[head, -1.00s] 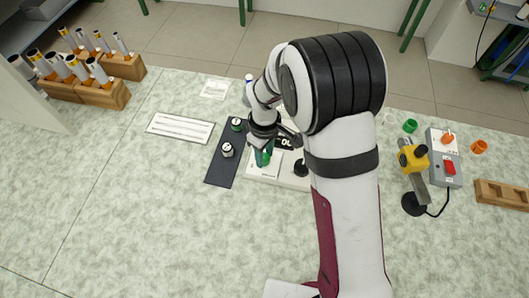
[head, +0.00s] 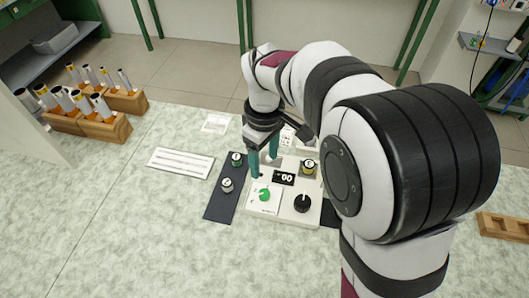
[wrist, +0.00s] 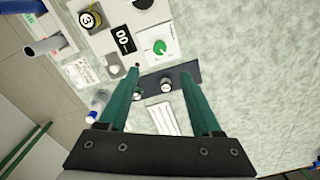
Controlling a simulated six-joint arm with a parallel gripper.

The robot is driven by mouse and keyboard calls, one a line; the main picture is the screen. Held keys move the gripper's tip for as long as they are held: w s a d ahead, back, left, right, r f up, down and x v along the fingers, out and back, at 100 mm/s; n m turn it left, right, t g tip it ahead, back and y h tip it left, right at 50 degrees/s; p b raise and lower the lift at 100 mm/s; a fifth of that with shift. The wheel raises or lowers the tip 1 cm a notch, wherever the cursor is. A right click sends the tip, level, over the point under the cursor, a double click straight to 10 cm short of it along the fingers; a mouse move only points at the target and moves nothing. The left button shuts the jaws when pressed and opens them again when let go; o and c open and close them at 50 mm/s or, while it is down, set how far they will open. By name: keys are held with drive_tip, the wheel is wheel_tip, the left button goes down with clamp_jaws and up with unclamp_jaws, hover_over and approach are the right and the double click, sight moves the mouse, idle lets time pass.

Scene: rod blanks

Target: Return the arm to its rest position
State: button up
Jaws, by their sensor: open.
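My gripper (head: 264,160) is open and empty, with its two teal fingers pointing down and apart. It hangs in the air above the back left part of a white instrument panel (head: 286,211). The panel bears a display reading 00 (head: 284,178), a green dial (head: 265,195), a black knob (head: 302,203) and a dark, yellow-ringed piece (head: 308,167). In the wrist view my gripper (wrist: 160,73) has nothing between its fingers; the display (wrist: 123,38) and green dial (wrist: 160,47) lie beyond the tips. My arm hides the panel's right side.
A dark strip (head: 220,206) with two numbered cylinders lies left of the panel. A lined white card (head: 180,162) lies further left. Wooden racks (head: 116,130) of rods stand at the back left, and a wooden holder (head: 500,227) at the right. The front left table is clear.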

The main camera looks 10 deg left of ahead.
wheel_tip(320, 180, up, 2)
idle(0.5)
drive_tip(key=s+d+m+y, duration=0.1)
drive_tip(key=s+d+m, duration=0.7)
drive_tip(key=s, duration=0.3)
drive_tip(key=s+d+r+m, duration=0.1)
drive_tip(key=s+d+m, duration=0.7)
drive_tip(key=s+m, duration=0.2)
drive_tip(key=shift+s+r+m+y, duration=0.25)
drive_tip(key=shift+s+m+y, duration=0.1)
drive_tip(key=shift+m+y, duration=0.05)
